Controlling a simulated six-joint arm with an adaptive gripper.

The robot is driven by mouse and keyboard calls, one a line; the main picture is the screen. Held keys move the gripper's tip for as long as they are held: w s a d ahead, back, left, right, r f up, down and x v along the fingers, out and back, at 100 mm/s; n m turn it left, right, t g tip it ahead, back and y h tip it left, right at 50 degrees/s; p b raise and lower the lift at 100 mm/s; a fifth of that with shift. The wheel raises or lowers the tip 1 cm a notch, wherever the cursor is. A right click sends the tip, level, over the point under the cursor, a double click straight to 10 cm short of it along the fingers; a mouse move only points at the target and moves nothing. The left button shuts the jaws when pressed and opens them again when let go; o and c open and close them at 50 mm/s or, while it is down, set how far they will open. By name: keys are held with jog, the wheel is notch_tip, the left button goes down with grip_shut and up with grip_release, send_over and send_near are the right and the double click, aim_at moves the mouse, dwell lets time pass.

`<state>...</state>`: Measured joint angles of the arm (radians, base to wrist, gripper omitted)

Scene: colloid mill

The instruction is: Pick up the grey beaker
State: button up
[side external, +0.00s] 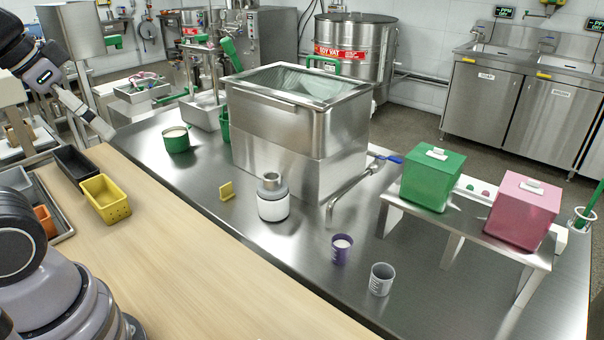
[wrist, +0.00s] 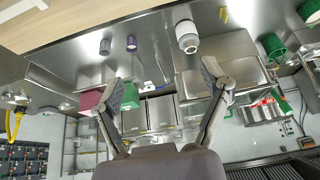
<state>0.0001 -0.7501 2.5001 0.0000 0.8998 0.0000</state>
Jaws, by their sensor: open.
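The grey beaker (side external: 381,279) stands upright on the steel table, near its front edge, in the side external view. It looks empty and has dark markings on its wall. A purple beaker (side external: 342,249) with pale contents stands just behind it to the left, apart from it. In the wrist view, which looks upside down, the grey beaker (wrist: 105,46) is at the upper left beside the purple beaker (wrist: 131,43). My gripper (wrist: 165,80) is open with nothing between its fingers.
A grey-and-white bottle (side external: 272,205) and a yellow tag (side external: 227,191) stand before the big steel mill housing (side external: 295,130). A bent steel pipe (side external: 348,190) is left of a raised shelf (side external: 468,228) with green (side external: 433,180) and pink (side external: 523,211) boxes. The wooden worktop (side external: 190,255) is mostly clear.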

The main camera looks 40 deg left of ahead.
jog(key=n+h, duration=1.7)
jog(key=n, duration=0.5)
send_over(382, 276)
jog(key=s+a, duration=0.2)
jog(key=s, duration=0.1)
notch_tip(382, 276, down, 32)
jog(key=shift+t, duration=0.4)
notch_tip(382, 276, down, 7)
jog(key=shift+a+f, duration=0.1)
jog(key=shift+x, duration=1.2)
jog(key=shift+w+d, duration=0.2)
jog(key=shift+d, duration=0.1)
